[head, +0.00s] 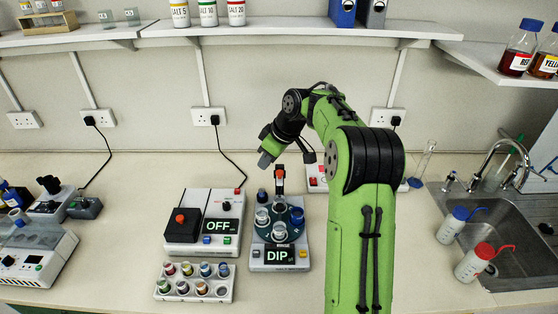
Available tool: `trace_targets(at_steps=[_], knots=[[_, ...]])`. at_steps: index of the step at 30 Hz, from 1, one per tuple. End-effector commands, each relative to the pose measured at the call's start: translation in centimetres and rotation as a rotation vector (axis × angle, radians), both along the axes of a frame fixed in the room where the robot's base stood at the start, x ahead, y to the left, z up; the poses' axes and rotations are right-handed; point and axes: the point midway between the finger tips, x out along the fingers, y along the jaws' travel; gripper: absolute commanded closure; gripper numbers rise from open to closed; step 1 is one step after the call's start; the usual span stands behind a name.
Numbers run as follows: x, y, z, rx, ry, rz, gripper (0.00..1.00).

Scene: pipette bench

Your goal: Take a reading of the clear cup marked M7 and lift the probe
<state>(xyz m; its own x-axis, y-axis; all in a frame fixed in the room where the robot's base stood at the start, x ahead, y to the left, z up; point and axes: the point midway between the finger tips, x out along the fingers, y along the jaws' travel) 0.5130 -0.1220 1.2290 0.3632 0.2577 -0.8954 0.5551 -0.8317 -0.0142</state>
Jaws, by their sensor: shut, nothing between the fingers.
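The dip station (257,257) stands on the bench at centre, its display (281,256) reading "DIP". A dark green turntable (262,236) on it carries several cups, including a clear one (278,234) at the front and a blue one (297,216) at the right. I cannot read any M7 mark at this size. The probe head (280,175), with a red part, stands upright behind the turntable; its tip and depth in a cup cannot be made out. My gripper (264,160) is shut and empty, above and behind the station, left of the probe head.
Left of the station is a stirrer-like box (183,225) with an "OFF" display. A tray of several small cups (195,294) lies in front of it. A sink (530,245) and two wash bottles (474,262) are at right.

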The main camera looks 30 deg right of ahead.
Motion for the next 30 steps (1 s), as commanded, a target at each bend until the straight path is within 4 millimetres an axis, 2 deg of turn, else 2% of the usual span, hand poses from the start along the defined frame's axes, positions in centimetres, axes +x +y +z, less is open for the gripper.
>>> trace_targets(at_steps=[1, 6, 9, 11, 16, 25, 30], knots=[[1.1, -2.2, 0.1, 0.023, -0.010, 0.014, 1.00], [3.2, -8.4, -2.8, 0.077, -0.088, 0.075, 1.00], [3.5, -11.0, -4.4, 0.093, -0.128, 0.093, 1.00], [3.4, -12.0, -5.1, 0.099, -0.146, 0.099, 1.00], [3.4, -12.8, -6.0, 0.102, -0.162, 0.106, 1.00], [3.5, -12.7, -6.3, 0.101, -0.159, 0.105, 1.00], [4.0, -12.2, -7.4, 0.101, -0.159, 0.105, 1.00]])
